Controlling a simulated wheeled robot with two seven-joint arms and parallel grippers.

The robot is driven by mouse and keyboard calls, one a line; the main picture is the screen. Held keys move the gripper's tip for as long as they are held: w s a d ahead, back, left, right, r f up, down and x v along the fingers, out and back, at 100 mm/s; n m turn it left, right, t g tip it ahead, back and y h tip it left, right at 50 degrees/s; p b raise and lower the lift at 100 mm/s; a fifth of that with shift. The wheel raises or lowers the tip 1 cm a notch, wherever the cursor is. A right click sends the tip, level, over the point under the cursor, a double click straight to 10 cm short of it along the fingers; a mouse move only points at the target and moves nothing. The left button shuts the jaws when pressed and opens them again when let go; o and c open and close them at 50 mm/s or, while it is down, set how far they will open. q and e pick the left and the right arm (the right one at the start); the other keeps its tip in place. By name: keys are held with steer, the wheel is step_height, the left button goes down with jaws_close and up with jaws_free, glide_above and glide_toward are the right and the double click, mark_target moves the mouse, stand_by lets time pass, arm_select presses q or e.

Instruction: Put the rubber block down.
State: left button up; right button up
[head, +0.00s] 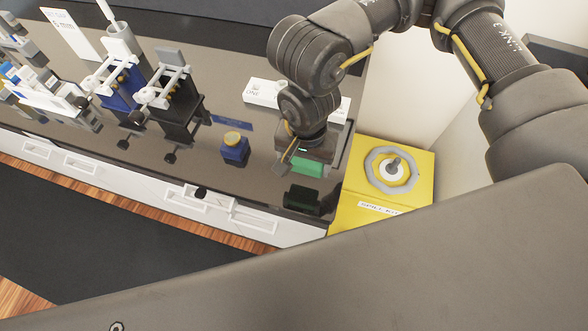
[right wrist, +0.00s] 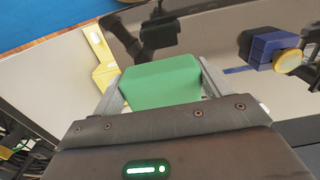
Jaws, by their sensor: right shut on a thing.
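The green rubber block (head: 308,167) is in my right gripper (head: 312,160), near the right end of the dark counter in the head view. The right wrist view shows the block (right wrist: 160,82) between the two fingers, which are shut on its sides. A dark reflection lies below the block on the glossy counter. I cannot tell whether the block touches the counter or hangs just above it. My left gripper is not in view.
A white box (head: 264,93) lies behind. Lab stands (head: 172,100) are further left. A yellow spill kit bin (head: 350,212) stands beyond the counter's right edge. The counter front (head: 270,185) near the block is clear.

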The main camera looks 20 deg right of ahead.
mark_target(296, 159)
steer(key=w+f+b, duration=0.1)
steer(key=w+f, duration=0.1)
steer(key=f, duration=0.1)
steer(key=w+f+b, duration=0.1)
steer(key=shift+w+a+f+b, duration=0.25)
steer(key=shift+a+f+b, duration=0.05)
steer(key=shift+f+b, duration=0.05)
steer(key=shift+w+f, duration=0.15)
steer(key=shift+w, duration=0.1)
steer(key=f+b, duration=0.1)
steer(key=f, duration=0.1)
steer(key=f+b, duration=0.1)
steer(key=shift+w+a+f, duration=0.15)
steer(key=shift+w+f, duration=0.2)
steer(key=shift+w, duration=0.05)
steer(key=shift+f, duration=0.15)
steer(key=shift+f, duration=0.15)
steer(key=o, duration=1)
steer(key=shift+o, duration=0.2)
